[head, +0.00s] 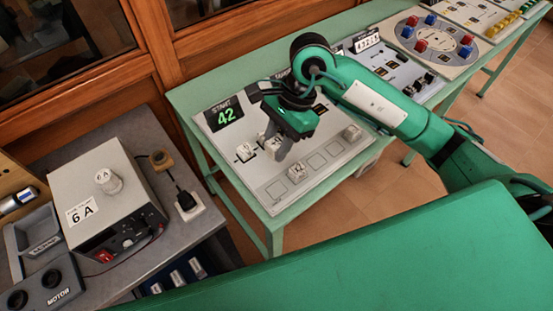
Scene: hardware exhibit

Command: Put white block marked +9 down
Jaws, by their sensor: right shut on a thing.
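My right gripper (275,139) reaches over the board from the right and points down. It is shut on a white block (276,148), partly hidden by the fingers; I cannot read its mark. The block is at or just above the white board (270,192); I cannot tell if it touches. The board carries a display (224,115) reading START 42 and a row of outlined squares. Other white blocks show on it: one at the left (245,152), one at the front (297,171) and one at the right (352,133). My left gripper is not in view.
The board lies on a green table (190,98) with more exhibit panels (435,40) further right. A wooden-framed glass cabinet stands behind.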

